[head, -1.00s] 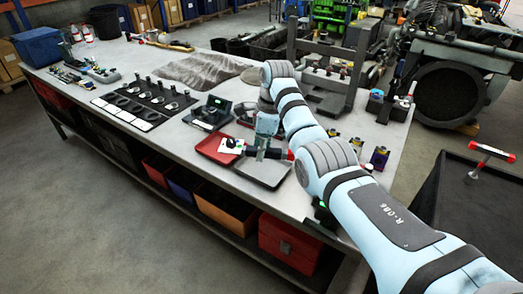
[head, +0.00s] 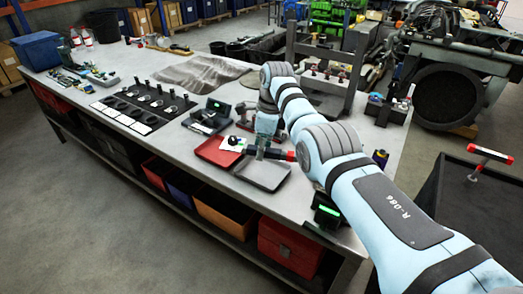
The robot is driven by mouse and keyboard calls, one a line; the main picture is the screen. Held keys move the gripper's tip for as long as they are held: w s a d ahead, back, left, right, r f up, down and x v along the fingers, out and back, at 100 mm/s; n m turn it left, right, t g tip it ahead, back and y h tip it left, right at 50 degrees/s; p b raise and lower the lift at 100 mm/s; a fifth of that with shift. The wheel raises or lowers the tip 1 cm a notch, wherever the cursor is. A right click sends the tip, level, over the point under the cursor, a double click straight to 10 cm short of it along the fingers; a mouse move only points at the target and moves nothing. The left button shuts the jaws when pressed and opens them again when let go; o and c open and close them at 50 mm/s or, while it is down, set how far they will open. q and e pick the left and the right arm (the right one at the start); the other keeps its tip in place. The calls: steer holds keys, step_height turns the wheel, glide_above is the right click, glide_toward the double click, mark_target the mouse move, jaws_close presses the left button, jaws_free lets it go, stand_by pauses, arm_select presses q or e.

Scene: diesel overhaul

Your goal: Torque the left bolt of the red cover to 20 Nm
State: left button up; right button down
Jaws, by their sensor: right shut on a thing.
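My right arm reaches in from the lower right. Its gripper (head: 262,138) points down over the trays on the workbench. It is shut on a tool with a red and black handle (head: 281,154), which looks like a wrench and lies roughly level just above the grey tray (head: 265,185). The fingers are small here and partly blend with the tool. I cannot make out the red cover or its left bolt for sure. My left gripper is not in view.
A red tray (head: 211,155) with a white card and black knob lies left of the grey tray. A device with a green display (head: 327,212) stands at the bench's near edge. A press-like frame (head: 323,75) stands behind. A red T-handle (head: 490,153) rises from the dark cart at right.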

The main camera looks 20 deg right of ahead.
steer(key=shift+w+r, duration=0.1)
steer(key=shift+s+a+n, duration=0.4)
steer(key=shift+s+n, duration=0.05)
steer(key=shift+s, duration=0.15)
steer(key=shift+s+a+n, duration=0.35)
steer(key=shift+s+n, duration=0.1)
steer(key=shift+s, duration=0.15)
steer(key=shift+w+d, duration=0.2)
steer(key=shift+w, duration=0.2)
steer(key=shift+w+d, duration=0.1)
steer(key=shift+w+d, duration=0.15)
steer(key=shift+w, duration=0.15)
steer(key=shift+w+d+m, duration=0.1)
steer(key=shift+m, duration=0.2)
steer(key=shift+w+d, duration=0.15)
steer(key=shift+w, duration=0.1)
